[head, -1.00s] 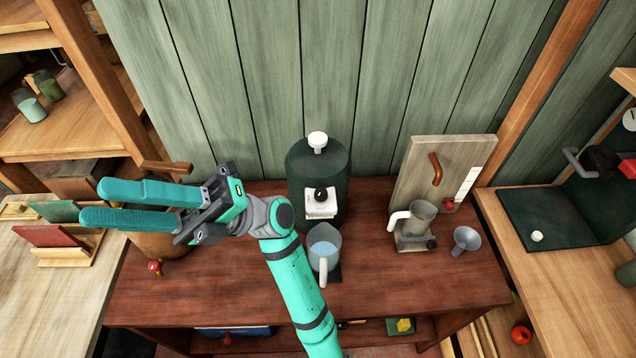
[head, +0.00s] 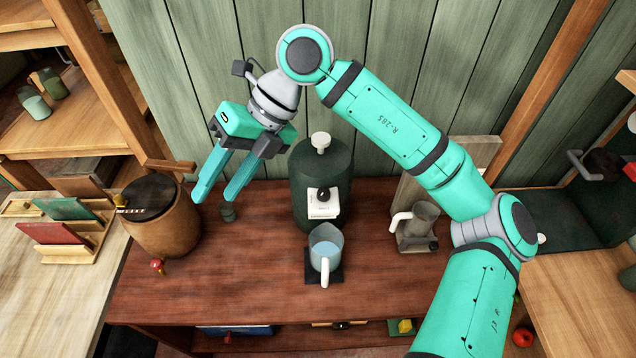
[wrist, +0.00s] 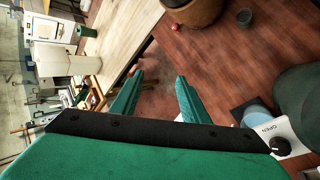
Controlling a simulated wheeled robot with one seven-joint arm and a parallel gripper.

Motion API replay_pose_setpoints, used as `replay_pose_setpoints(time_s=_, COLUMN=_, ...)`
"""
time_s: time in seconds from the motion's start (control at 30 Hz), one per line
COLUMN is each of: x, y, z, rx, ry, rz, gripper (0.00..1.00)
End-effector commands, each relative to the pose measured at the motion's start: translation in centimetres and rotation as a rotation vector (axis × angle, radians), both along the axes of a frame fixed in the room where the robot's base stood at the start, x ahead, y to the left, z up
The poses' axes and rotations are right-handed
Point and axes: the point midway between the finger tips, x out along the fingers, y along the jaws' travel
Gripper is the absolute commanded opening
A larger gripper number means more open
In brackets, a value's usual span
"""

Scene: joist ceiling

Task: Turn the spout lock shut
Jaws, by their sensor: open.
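A dark green canister (head: 320,170) with a white cap stands at the back of the red-brown table (head: 200,300). Its white front plate (head: 325,211) carries a black knob (head: 323,193), apparently the spout lock. In the wrist view the plate (wrist: 280,128) reads "OPEN" beside the knob (wrist: 280,146). A pitcher (head: 325,248) of bluish liquid stands below it on a dark pad. My gripper (head: 217,195) is open and empty, fingers pointing down, left of the canister and apart from it. In the wrist view the fingers (wrist: 160,78) have nothing between them.
A wooden keg (head: 162,225) with a red tap stands left, and a small dark cup (head: 228,211) sits near my fingertips. The table's front left is clear.

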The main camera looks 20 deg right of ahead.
Motion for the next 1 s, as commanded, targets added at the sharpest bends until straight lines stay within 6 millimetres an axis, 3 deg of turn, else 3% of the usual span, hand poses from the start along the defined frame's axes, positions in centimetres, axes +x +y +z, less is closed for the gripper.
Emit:
replay_pose_setpoints(time_s=0.2, x=1.6, y=-9.3, z=0.0, rx=-0.373, ry=0.011, rz=-0.168, gripper=0.41)
replay_pose_setpoints(time_s=0.3, x=1.7, y=-13.1, z=0.6, rx=-0.511, ry=0.021, rz=-0.240, gripper=0.41)
replay_pose_setpoints(time_s=0.43, x=1.6, y=-16.6, z=1.5, rx=-0.636, ry=0.034, rz=-0.312, gripper=0.41)
replay_pose_setpoints(time_s=0.67, x=1.3, y=-18.9, z=1.8, rx=-0.716, ry=0.045, rz=-0.357, gripper=0.41)
replay_pose_setpoints(time_s=1.0, x=1.3, y=-18.8, z=-3.3, rx=-0.713, ry=0.047, rz=-0.355, gripper=0.41)
